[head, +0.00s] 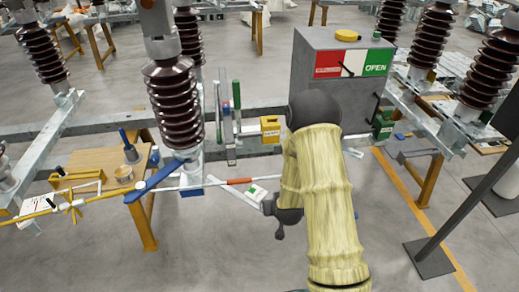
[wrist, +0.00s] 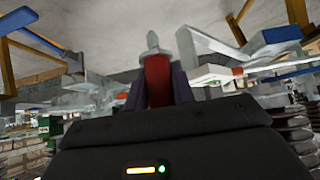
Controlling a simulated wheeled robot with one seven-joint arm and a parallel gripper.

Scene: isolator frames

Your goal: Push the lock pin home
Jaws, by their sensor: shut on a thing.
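My gripper (wrist: 157,82) is shut on a red-bodied pin (wrist: 157,72) in the wrist view. The pin's pale metal tip (wrist: 152,41) points away from the gripper, and no contact shows at that end. A pale metal bar (wrist: 186,48) appears close to its right; I cannot tell the gap in depth. In the head view my yellow-sleeved arm bends down in front of the grey control box, and its dark wrist end shows low at centre. The fingers and pin cannot be made out there. The socket for the pin is not clearly visible.
A blue arm (head: 160,180) and a white rod with a red band (head: 238,181) extend left of my arm. A brown insulator (head: 174,105) stands behind them. The grey control box (head: 330,80) reads OPEN. A wooden bench (head: 105,163) is at left, a dark post (head: 470,190) at right.

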